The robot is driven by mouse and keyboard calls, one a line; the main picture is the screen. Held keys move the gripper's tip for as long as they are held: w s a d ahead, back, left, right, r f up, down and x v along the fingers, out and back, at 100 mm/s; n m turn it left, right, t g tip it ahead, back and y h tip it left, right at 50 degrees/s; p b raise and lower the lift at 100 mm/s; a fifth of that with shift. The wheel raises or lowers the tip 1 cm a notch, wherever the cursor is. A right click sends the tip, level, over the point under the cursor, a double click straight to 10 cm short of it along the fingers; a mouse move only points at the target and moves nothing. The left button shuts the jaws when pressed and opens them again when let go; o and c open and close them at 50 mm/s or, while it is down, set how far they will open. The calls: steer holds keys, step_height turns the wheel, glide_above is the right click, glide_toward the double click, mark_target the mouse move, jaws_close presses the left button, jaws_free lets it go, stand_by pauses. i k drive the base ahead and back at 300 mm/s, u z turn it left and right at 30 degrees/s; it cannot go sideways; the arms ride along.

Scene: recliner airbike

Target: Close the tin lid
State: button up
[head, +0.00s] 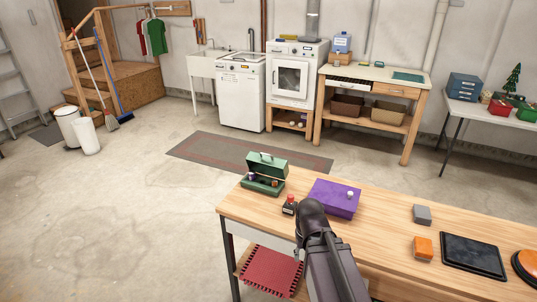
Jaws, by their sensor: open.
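A green tin (263,187) stands at the far left corner of the wooden table. Its lid (267,167) is raised at the back, with a handle on top, so the tin stands open. Small items show inside, one with an orange-red top. My arm reaches up from the bottom edge and its dark joint is right of and nearer than the tin. My gripper cannot be made out; it seems hidden behind or below my arm.
A purple box (335,198) with a pale knob sits right of the tin. A small red-topped object (290,205) stands between the tin and my arm. A grey block (422,214), an orange block (423,248) and a black tray (472,256) lie farther right.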

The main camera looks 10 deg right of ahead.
mark_target(267, 163)
steer(key=u, duration=1.55)
steer(key=i, duration=1.15)
steer(key=z, duration=0.85)
